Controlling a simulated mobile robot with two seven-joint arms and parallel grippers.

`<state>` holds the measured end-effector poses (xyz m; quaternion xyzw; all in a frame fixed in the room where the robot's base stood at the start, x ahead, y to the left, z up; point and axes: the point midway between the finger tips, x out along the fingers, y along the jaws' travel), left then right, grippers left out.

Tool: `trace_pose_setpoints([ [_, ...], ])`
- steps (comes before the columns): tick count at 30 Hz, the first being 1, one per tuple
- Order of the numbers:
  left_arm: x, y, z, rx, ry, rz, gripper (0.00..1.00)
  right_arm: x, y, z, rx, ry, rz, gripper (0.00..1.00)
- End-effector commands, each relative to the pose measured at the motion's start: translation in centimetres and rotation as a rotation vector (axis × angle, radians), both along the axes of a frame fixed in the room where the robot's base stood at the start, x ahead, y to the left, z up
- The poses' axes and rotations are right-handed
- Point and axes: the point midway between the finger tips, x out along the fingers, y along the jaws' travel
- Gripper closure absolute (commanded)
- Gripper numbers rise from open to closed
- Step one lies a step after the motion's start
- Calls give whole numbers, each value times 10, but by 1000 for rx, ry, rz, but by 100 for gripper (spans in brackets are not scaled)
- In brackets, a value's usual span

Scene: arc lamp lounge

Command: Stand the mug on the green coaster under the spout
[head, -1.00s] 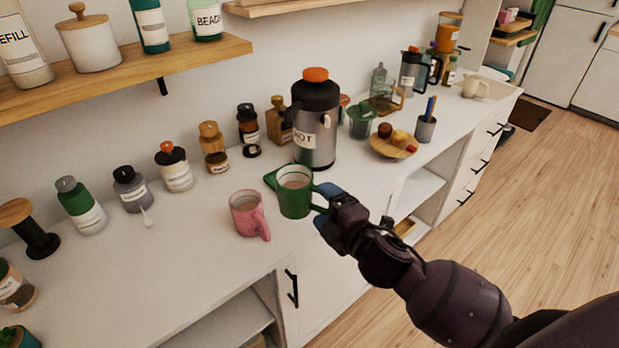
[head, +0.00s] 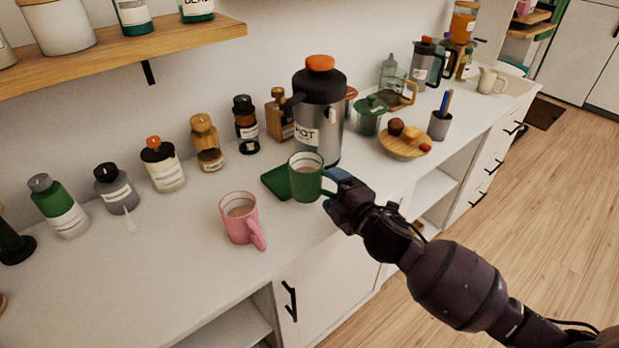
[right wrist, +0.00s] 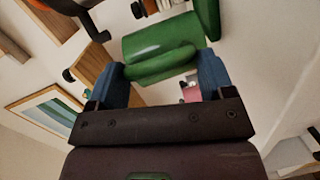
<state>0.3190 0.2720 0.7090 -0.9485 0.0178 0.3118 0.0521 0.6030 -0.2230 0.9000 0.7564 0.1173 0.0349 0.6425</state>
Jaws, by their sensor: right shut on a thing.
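That gripper is shut on the handle. In the right wrist view, the mug (right wrist: 160,40) shows between the blue fingers. The green coaster (head: 275,183) lies on the counter just left of the mug, partly hidden behind it; whether the mug touches it I cannot tell. The steel dispenser (head: 319,120) marked HOT stands behind, its black spout (head: 291,102) pointing left, above the coaster area. My left gripper is not in view.
A pink mug (head: 240,219) stands on the counter (head: 150,275), left and in front of the green mug. Several jars and bottles line the wall at left. The front left counter is clear.

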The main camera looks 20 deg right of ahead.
Motion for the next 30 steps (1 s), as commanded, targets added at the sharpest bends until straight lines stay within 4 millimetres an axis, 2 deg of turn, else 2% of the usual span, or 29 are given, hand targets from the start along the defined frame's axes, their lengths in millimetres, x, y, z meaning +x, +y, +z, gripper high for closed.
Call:
trace_pose_setpoints([
  [1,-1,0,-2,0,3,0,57,11,3,1,0,-4,1,65],
  [9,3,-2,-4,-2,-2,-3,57,61,14,0,1,-2,2,65],
  [15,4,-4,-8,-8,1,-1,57,89,21,1,1,-3,1,65],
  [22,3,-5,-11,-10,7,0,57,97,23,-2,2,-2,1,65],
  [30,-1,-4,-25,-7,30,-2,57,96,22,-36,1,3,0,65],
])
